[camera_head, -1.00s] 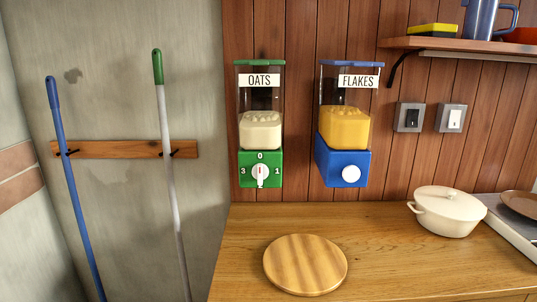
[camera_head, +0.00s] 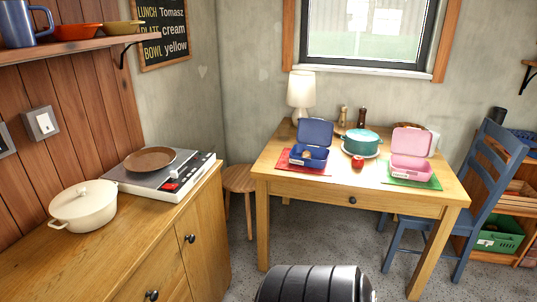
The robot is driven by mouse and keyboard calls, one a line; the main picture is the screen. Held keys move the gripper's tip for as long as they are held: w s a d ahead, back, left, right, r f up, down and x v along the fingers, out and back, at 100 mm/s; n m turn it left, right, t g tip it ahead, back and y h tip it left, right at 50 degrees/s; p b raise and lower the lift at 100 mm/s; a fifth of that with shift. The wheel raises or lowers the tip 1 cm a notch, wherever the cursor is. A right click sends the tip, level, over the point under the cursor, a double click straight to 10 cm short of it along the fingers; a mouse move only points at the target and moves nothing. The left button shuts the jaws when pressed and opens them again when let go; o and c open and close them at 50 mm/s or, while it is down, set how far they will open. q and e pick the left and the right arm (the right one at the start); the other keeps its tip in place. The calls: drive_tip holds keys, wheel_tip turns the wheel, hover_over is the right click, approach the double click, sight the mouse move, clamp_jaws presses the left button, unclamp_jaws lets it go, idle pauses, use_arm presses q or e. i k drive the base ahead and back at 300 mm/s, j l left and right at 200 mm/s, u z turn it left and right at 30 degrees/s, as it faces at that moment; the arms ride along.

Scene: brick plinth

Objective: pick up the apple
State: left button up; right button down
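A small red apple (camera_head: 357,162) sits on the wooden table (camera_head: 358,191) across the room. It lies in front of the teal pot (camera_head: 361,141), between the open blue lunch box (camera_head: 310,152) and the open pink lunch box (camera_head: 410,166). Neither of my grippers shows in this view.
The wooden counter (camera_head: 141,236) on the left holds a cream pot (camera_head: 83,206) and a stove (camera_head: 175,180) with a brown pan (camera_head: 149,160). A stool (camera_head: 240,179) stands left of the table, a blue chair (camera_head: 490,170) at its right. Grey floor shows between counter and table.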

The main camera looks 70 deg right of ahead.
sight(357, 162)
drive_tip(key=z, duration=3.05)
drive_tip(key=i+j, duration=0.1)
drive_tip(key=i, duration=0.7)
